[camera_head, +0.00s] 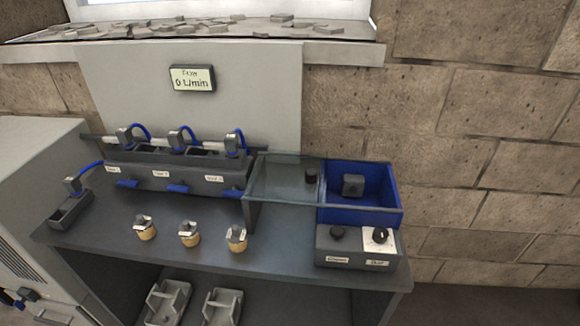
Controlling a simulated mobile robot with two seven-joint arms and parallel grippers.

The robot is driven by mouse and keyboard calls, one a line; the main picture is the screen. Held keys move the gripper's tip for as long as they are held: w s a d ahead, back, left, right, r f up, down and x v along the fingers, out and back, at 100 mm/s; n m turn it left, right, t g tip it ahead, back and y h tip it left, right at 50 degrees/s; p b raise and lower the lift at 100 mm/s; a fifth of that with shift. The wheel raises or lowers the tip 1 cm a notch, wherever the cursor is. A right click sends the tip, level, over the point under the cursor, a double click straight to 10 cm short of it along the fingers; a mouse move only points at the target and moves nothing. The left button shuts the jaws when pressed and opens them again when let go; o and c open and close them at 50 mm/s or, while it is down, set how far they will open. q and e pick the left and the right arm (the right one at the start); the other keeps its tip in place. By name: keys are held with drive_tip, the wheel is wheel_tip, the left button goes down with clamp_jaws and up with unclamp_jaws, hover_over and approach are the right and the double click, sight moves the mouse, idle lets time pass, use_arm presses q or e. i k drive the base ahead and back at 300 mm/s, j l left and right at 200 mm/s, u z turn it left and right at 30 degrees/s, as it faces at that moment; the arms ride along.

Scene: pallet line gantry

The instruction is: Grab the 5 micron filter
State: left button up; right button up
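Three small filter-like pieces stand in a row on the dark table: a left one (146,229), a middle one (189,235) and a right one (237,239). Each has a ribbed tan body and a grey top with a small white label. The print is too small to read, so I cannot tell which is the 5 micron filter. Neither of my grippers can be made out. A small dark and blue shape at the lower left edge is too unclear to name.
Behind them stands a dark manifold (160,178) with blue hoses. A display (192,78) reads 0 L/min. Grey trays (222,305) sit below.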

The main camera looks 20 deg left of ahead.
sight(237, 237)
drive_tip(key=u, duration=1.25)
